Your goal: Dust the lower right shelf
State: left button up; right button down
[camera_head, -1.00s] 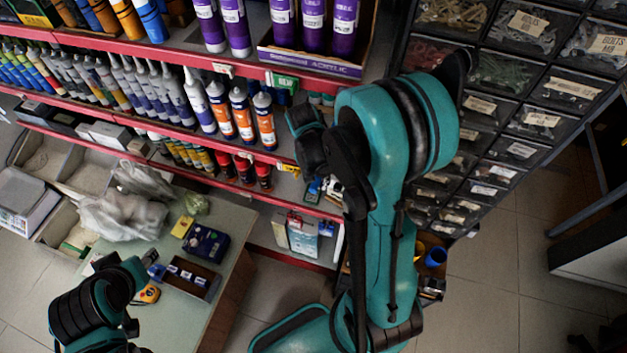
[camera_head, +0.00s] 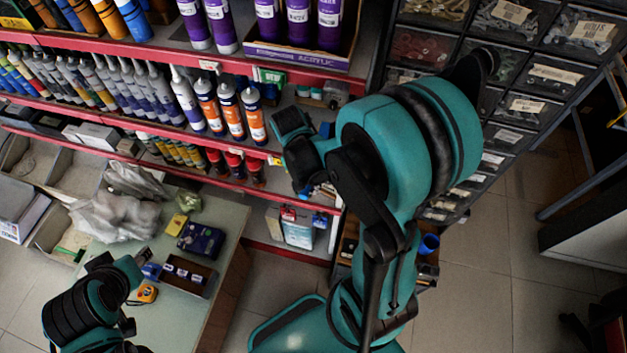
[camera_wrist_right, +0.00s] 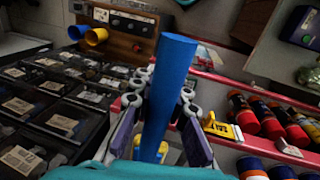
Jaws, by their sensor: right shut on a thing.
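My right gripper (camera_wrist_right: 165,118) is shut on a blue rod-like thing (camera_wrist_right: 174,75), which stands up between its fingers in the right wrist view. I cannot tell what its far end looks like. In the head view my right arm's wrist (camera_head: 300,155) is in front of the right part of the red-edged shelves, and the fingers are mostly hidden. The lower shelf's red edge (camera_head: 288,255) runs below it, with hanging packs (camera_head: 298,232) above. In the right wrist view a red shelf edge (camera_wrist_right: 238,88) is right of the blue thing. My left gripper is not visible.
Red-capped bottles (camera_wrist_right: 258,115) and a yellow tag (camera_wrist_right: 222,127) are close right of the right gripper. A black drawer cabinet (camera_head: 520,105) stands to the right. A table (camera_head: 222,228) with bags and small boxes is at the left. Open floor (camera_head: 475,290) lies right of my arm.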

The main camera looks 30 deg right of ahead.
jog(key=s+a, duration=0.5)
jog(key=a, duration=0.1)
jog(key=shift+s+a, duration=0.2)
dwell(0.4)
dwell(0.9)
